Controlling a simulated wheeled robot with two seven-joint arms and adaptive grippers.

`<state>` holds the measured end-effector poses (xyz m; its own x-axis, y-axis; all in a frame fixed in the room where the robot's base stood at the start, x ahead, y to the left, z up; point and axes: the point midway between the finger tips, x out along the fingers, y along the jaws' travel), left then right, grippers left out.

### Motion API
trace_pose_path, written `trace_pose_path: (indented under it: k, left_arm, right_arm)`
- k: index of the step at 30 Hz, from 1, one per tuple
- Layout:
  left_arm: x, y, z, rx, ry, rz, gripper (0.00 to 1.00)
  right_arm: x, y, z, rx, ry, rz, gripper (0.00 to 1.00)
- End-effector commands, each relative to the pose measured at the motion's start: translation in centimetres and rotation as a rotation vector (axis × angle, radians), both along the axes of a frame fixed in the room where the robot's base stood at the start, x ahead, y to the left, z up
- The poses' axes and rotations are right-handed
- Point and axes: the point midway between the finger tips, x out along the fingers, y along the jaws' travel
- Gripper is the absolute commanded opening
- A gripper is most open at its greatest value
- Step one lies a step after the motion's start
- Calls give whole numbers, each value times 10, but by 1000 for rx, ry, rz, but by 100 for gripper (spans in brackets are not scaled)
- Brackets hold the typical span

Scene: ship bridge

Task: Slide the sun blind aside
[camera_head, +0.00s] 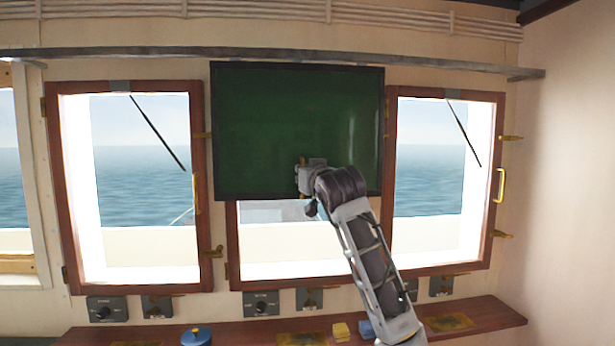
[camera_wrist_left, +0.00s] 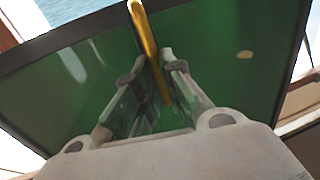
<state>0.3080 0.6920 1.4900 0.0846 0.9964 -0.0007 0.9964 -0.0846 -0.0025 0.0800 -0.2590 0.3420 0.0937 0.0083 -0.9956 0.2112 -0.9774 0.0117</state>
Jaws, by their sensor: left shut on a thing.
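The sun blind (camera_head: 290,120) is a dark green panel in a black frame. It hangs below a grey rail (camera_head: 150,52) and covers most of the middle window. My left gripper (camera_head: 303,176) is at the blind's lower part, right of its middle. In the left wrist view the green blind (camera_wrist_left: 60,100) fills most of the picture. A brass handle (camera_wrist_left: 147,45) stands between the fingers of the left gripper (camera_wrist_left: 158,85), which is shut on it. The handle's lower part and the fingertips' exact contact are partly hidden. My right gripper is not in view.
The left window (camera_head: 145,190) and right window (camera_head: 430,180) are uncovered. A wooden ledge (camera_head: 480,317) below carries a blue round tin (camera_head: 196,337), a yellow block (camera_head: 341,331) and a blue block (camera_head: 366,329). Brass window handles (camera_head: 500,185) stick out at the right. The rail extends past the blind on both sides.

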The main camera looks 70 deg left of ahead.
Motion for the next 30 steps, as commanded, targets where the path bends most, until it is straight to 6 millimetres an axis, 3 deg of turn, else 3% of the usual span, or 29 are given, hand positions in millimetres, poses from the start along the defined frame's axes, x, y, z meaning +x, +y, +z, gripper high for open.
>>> trace_pose_path:
  k: [3, 4, 9, 22, 30]
  left_arm:
    - [1, 0, 0, 0, 1, -1, 0]
    - [1, 0, 0, 0, 1, -1, 11]
    - [1, 0, 0, 0, 1, -1, 32]
    - [1, -3, 0, 1, 1, -1, 32]
    - [-1, -25, 0, 1, 0, -3, 32]
  right_arm:
    - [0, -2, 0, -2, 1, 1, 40]
    - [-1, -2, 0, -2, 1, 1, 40]
    - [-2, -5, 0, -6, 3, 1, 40]
    - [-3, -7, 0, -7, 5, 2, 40]
    - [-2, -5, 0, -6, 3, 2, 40]
